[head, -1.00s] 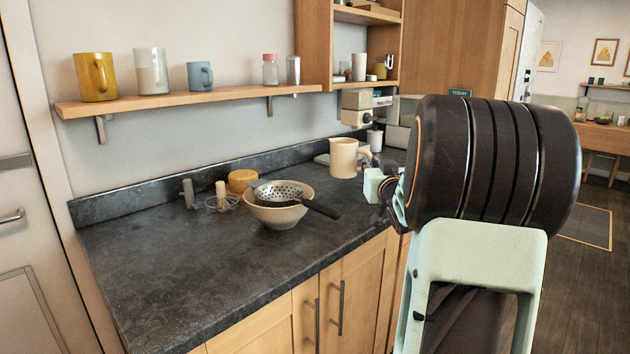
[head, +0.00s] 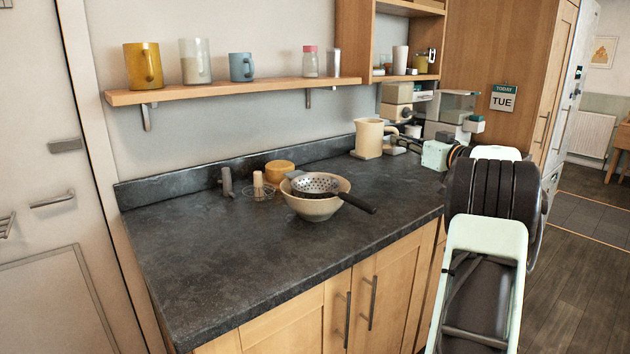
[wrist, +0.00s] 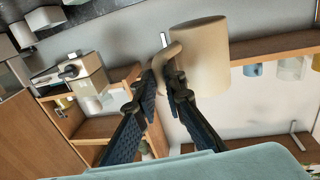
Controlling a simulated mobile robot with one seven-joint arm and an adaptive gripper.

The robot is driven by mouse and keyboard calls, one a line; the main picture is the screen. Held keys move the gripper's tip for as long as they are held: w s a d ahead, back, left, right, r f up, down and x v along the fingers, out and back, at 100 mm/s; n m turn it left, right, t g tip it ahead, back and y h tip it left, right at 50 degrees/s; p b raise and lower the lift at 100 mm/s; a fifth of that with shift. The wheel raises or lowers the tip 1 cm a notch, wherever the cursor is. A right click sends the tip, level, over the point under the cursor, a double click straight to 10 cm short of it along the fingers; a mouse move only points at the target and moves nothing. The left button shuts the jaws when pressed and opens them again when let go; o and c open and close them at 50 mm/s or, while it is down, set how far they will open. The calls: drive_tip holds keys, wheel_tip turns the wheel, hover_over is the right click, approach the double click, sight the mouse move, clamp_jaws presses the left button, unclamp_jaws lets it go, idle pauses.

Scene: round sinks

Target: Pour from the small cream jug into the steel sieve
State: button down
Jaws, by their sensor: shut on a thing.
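The small cream jug (head: 369,137) is upright at the back right of the counter in the head view. My gripper (head: 400,141) comes from its right and is shut on its handle. In the wrist view the fingertips (wrist: 164,70) close on the handle, and the jug (wrist: 204,62) fills the upper middle; its contents are hidden. The steel sieve (head: 314,183) rests in a cream bowl (head: 317,209), its dark handle pointing right over the rim. The jug is behind and to the right of the sieve, apart from it.
A yellow-brown round pot (head: 279,169), a grey upright object (head: 226,182) and a whisk-like wire tool (head: 259,187) stand left of the bowl. A wall shelf (head: 235,90) with mugs and jars runs above. The counter's front left is clear.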

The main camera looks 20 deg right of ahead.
sight(369, 134)
drive_tip(key=f+n+y, duration=0.1)
drive_tip(key=a+f+y, duration=0.1)
drive_tip(key=f, duration=0.1)
drive_tip(key=w+a+f+n+y, duration=0.1)
drive_tip(key=f+y, duration=0.1)
drive_tip(key=shift+f+n+g, duration=0.15)
drive_tip(key=shift+n+g, duration=0.15)
drive_tip(key=shift+g, duration=0.1)
